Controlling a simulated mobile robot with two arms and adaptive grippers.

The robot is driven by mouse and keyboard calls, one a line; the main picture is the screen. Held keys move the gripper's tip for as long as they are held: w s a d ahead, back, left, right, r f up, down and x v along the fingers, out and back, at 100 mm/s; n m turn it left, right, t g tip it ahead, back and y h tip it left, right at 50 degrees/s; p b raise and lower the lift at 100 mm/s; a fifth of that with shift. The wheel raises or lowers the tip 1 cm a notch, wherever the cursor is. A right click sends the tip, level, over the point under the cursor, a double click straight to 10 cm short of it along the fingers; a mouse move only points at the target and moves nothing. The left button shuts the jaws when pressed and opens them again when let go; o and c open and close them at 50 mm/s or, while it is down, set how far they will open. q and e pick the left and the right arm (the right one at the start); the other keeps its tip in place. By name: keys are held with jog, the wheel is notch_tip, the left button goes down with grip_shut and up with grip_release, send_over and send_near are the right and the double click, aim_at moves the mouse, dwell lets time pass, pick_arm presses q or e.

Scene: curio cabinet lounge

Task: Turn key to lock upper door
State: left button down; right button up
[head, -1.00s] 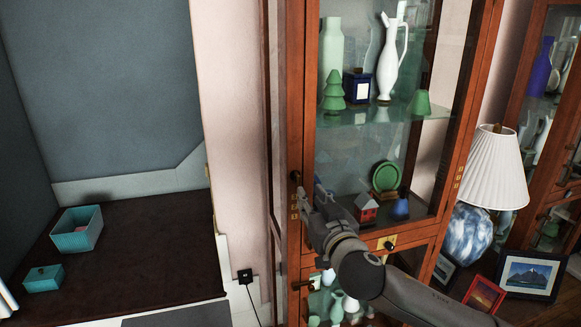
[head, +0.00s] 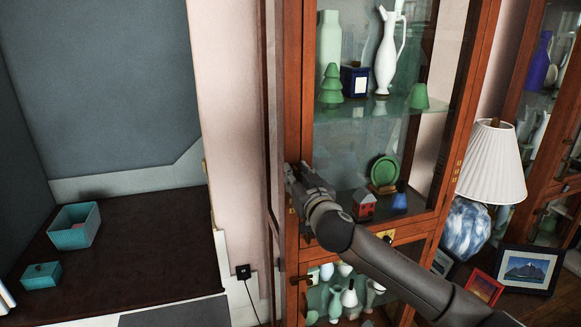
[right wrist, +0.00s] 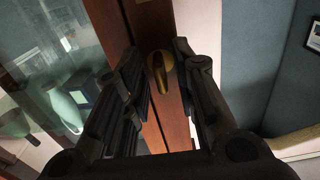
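The tall wooden cabinet's glass upper door (head: 345,150) looks closed. In the head view my right gripper (head: 294,172) is at the left stile of this door, covering the hardware there. In the right wrist view a brass key or handle (right wrist: 160,73) on the wooden stile shows between the two fingers of my right gripper (right wrist: 163,72). The fingers are apart, with a visible gap on each side of the brass piece; I see no clear contact. My left gripper is out of view.
Glass shelves behind the door hold a white pitcher (head: 388,50), a green tree (head: 330,84) and other ornaments. The lower door (head: 310,310) is below. A lamp (head: 492,165) and picture frames stand at right. A dark surface at left holds teal boxes (head: 74,226).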

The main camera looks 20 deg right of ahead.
grip_shut()
